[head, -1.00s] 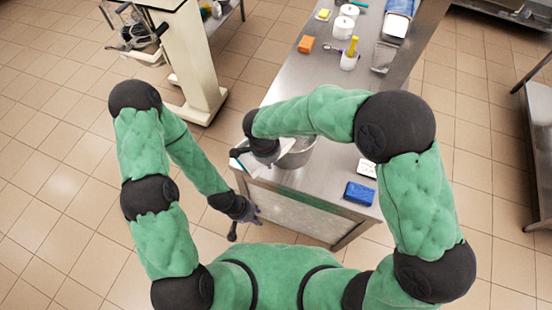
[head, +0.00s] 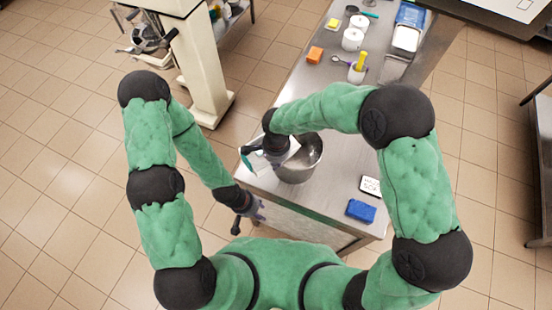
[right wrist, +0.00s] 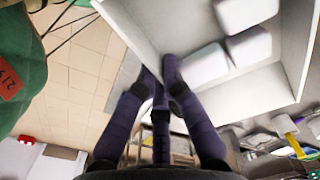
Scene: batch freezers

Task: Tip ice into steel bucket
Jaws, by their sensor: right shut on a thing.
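The steel bucket (head: 311,158) stands upright on the near end of the steel counter. My right gripper (right wrist: 161,78) is shut on the wall of a white open bin (right wrist: 140,38). The right wrist view shows several pale ice blocks (right wrist: 204,66) inside this bin. In the head view the bin (head: 256,163) is at the bucket's left, mostly hidden by my right wrist. Whether it overlaps the bucket's rim is unclear. My left gripper (head: 256,209) hangs low beside the counter's near left edge, with no object visible in it; its fingers are too small to judge.
On the counter (head: 325,195), a blue sponge (head: 361,210) and a white card-like item (head: 370,185) lie right of the bucket. An orange sponge (head: 315,54), white tubs (head: 352,38) and a clear container (head: 393,68) stand farther back. A cream machine (head: 197,70) stands left across open floor.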

